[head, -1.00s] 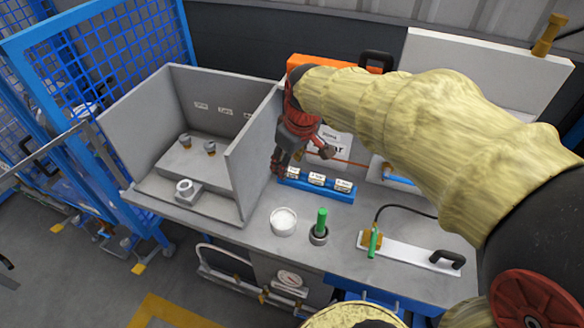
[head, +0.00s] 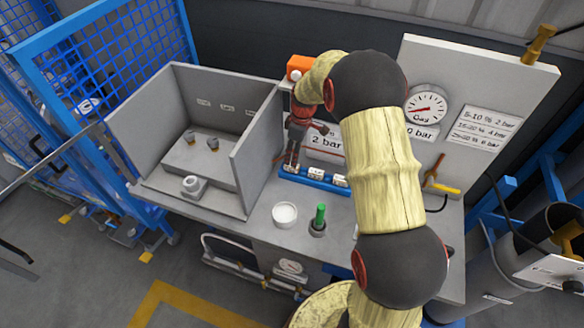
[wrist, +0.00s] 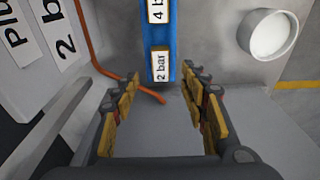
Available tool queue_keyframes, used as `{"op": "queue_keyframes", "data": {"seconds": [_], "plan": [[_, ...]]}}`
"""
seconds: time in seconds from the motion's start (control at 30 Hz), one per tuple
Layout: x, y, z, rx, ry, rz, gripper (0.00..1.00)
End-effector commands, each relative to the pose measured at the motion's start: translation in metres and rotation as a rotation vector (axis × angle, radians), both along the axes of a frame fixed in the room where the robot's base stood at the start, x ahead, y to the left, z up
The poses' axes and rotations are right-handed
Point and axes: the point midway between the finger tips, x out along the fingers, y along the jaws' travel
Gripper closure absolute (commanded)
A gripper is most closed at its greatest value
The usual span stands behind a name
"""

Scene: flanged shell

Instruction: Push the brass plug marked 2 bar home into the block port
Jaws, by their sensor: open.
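A blue rack (head: 341,187) on the bench carries several white-labelled pieces in a row. The piece labelled 2 bar (wrist: 160,66) is at the near end of the rack in the wrist view, with the 4 bar piece (wrist: 157,12) beyond it. A little brass colour shows at its edge; most of its body is hidden. My gripper (wrist: 163,82) is open and empty, its fingers either side of the view, close to the 2 bar piece. In the head view my gripper (head: 291,165) points down at the rack's left end. A grey block (head: 194,190) with a ringed port stands inside the booth.
The booth's grey side wall (head: 256,150) stands between the block and the rack. A white dish (head: 285,214) and a green-handled tool in a cup (head: 318,224) stand in front of the rack. An orange cord (wrist: 96,55) lies nearby.

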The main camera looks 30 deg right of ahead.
Motion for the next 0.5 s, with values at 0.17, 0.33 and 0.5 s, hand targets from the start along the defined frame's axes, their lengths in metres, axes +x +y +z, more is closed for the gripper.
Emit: {"op": "queue_keyframes", "data": {"seconds": [0.17, 0.33, 0.5], "plan": [[0.001, 0.002, -0.015, 0.000, 0.001, 0.000, 0.56], [0.002, 0.004, -0.035, 0.001, 0.002, -0.001, 0.56], [0.004, 0.005, -0.057, 0.001, 0.001, -0.001, 0.56]]}}
